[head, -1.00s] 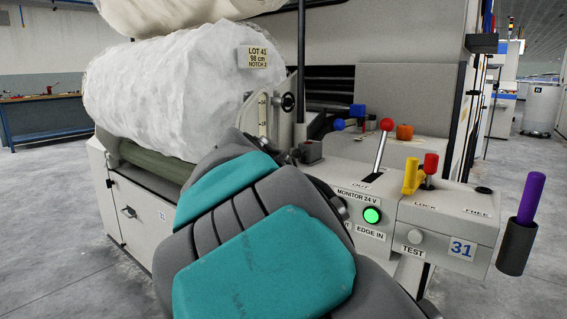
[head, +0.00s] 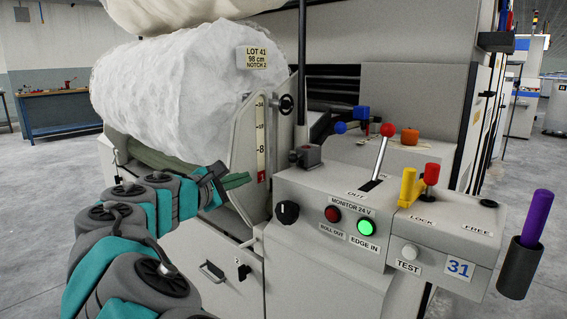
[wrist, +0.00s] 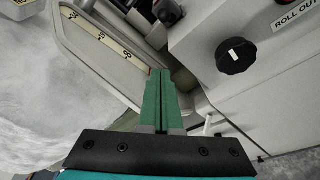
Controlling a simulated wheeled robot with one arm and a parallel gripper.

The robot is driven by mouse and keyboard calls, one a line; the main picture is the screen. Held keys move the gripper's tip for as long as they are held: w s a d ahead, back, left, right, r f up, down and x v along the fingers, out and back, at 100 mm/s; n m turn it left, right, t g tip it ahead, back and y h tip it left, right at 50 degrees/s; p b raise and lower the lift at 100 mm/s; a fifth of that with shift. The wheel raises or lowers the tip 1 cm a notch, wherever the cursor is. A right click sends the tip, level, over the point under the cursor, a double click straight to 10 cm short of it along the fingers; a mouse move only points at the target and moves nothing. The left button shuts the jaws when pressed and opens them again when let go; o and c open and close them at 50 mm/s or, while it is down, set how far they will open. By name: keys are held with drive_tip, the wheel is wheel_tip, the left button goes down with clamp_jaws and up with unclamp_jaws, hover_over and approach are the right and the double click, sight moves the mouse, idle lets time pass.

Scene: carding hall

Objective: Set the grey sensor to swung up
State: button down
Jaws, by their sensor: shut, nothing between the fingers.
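A dark grey block (head: 307,155) sits at the left top edge of the control console, beside the roll's side plate. It looks like the grey sensor, but I cannot be sure. Dark parts show at the top of the wrist view (wrist: 168,12), partly cut off. My gripper (head: 248,177) is shut and empty, its green fingers pointing right, below and left of the block, in front of the side plate. In the wrist view the closed fingertips (wrist: 160,72) lie between the scale plate and the console, apart from the block.
The console (head: 330,190) carries a black knob (head: 287,212), a red-ball lever (head: 388,130), a yellow piece (head: 408,187), a red-topped lever (head: 431,174) and a lit green lamp (head: 366,228). A white roll (head: 165,95) stands behind my arm. A purple handle (head: 538,215) is at right.

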sight(278, 175)
drive_tip(key=shift+d, duration=0.1)
drive_tip(key=w+d, duration=0.4)
drive_tip(key=w, duration=0.1)
drive_tip(key=w+d+p, duration=0.1)
drive_tip(key=w+d, duration=0.1)
drive_tip(key=w, duration=0.1)
drive_tip(key=shift+w+d+r, duration=0.1)
drive_tip(key=shift+w+d, duration=0.15)
drive_tip(key=shift+d, duration=0.05)
drive_tip(key=shift+d+r, duration=0.25)
drive_tip(key=shift+d, duration=0.3)
